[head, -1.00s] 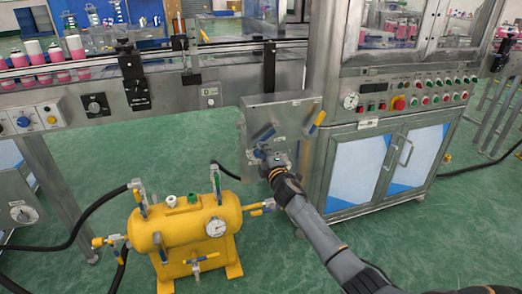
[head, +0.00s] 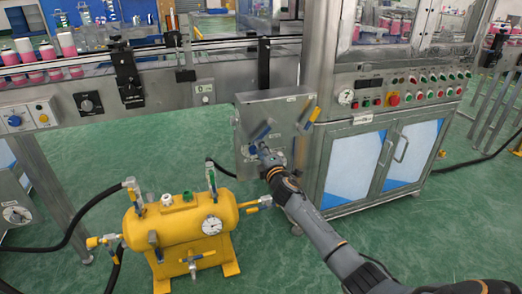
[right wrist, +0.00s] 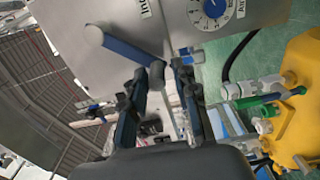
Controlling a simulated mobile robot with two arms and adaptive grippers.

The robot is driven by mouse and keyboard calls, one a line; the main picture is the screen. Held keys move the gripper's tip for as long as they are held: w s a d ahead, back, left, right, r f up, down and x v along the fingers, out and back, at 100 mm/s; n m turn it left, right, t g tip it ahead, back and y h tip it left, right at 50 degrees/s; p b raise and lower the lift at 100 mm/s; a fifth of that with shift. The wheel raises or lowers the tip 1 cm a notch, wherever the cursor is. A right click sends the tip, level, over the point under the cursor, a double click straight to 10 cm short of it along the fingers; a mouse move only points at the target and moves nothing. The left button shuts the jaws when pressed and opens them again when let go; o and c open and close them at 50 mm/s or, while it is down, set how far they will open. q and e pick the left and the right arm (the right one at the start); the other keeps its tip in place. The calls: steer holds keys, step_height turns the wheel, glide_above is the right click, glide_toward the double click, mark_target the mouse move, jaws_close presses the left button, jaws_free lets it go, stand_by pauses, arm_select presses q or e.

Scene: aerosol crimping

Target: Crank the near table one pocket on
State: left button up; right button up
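A grey metal box (head: 290,106) hangs under the conveyor in the head view. A crank with a blue arm (head: 262,131) sits on its front face. The right wrist view shows the blue arm (right wrist: 128,50) close up, running from a grey hub to a rounded grey end. My right gripper (head: 258,150) is at the crank's lower end. In the right wrist view my right gripper's fingers (right wrist: 160,72) stand apart, with the crank's rounded end between or just beyond the tips. Contact cannot be told. My left gripper is out of view.
A yellow tank (head: 178,226) with a gauge and valves stands on the floor to the left. A cabinet (head: 388,165) with control buttons stands to the right. A yellow-and-blue lever (head: 313,116) sticks out at the box's right side. A dial (right wrist: 208,12) shows on the panel.

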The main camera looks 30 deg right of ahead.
steer(key=shift+r, duration=0.1)
steer(key=v, duration=1.2)
stand_by(0.4)
